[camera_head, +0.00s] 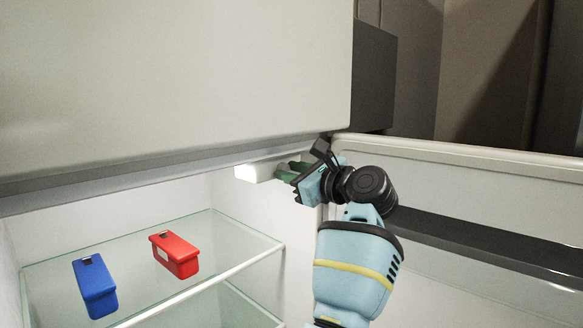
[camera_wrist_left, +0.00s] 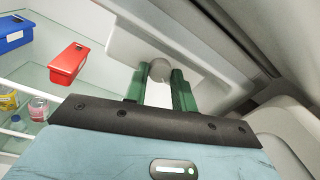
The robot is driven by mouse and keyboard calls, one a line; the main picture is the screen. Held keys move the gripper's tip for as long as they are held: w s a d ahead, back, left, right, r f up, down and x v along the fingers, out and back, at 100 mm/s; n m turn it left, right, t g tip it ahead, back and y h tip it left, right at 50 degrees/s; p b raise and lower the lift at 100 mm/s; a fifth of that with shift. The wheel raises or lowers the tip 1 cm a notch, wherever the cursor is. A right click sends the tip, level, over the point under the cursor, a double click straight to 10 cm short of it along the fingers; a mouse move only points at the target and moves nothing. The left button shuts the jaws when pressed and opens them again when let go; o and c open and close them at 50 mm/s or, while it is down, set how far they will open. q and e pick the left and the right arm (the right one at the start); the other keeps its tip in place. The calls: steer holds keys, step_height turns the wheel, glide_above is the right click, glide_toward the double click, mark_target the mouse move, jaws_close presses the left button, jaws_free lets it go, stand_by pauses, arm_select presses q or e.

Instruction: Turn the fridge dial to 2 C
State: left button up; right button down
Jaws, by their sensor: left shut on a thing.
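The fridge dial (camera_wrist_left: 160,71) is a small round grey knob on the white housing (camera_head: 257,172) under the fridge's top edge. In the left wrist view it sits between the two green fingers of my left gripper (camera_wrist_left: 158,84), which is shut on it. In the head view my left gripper (camera_head: 290,170) reaches the right end of the housing, and the dial is hidden behind the fingers. No scale marks or numbers on the dial are readable. My right gripper is not in either view.
A glass shelf (camera_head: 215,240) below holds a blue box (camera_head: 95,287) and a red box (camera_head: 175,254) with lids. The open fridge door (camera_head: 470,160) with a dark door shelf (camera_head: 480,240) is on the right. A can (camera_wrist_left: 38,109) and small jars stand lower inside.

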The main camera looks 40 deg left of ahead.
arm_select(q)
steer(key=shift+r+m+p, duration=0.3)
steer(key=shift+m+p, duration=0.5)
steer(key=shift+p, duration=0.1)
steer(key=shift+m+p, duration=0.9)
steer(key=shift+p, duration=0.15)
steer(key=shift+r+m+h+p, duration=0.1)
steer(key=shift+m+h+p, duration=0.2)
steer(key=shift+m+p, duration=0.65)
steer(key=m+p, duration=0.2)
steer(key=m, duration=0.1)
steer(key=shift+p, duration=0.35)
steer(key=shift+f+m+g+p, duration=0.2)
steer(key=shift+m+g+p, duration=0.2)
steer(key=shift+m+p, duration=0.5)
steer(key=shift+f, duration=0.1)
steer(key=o, duration=1)
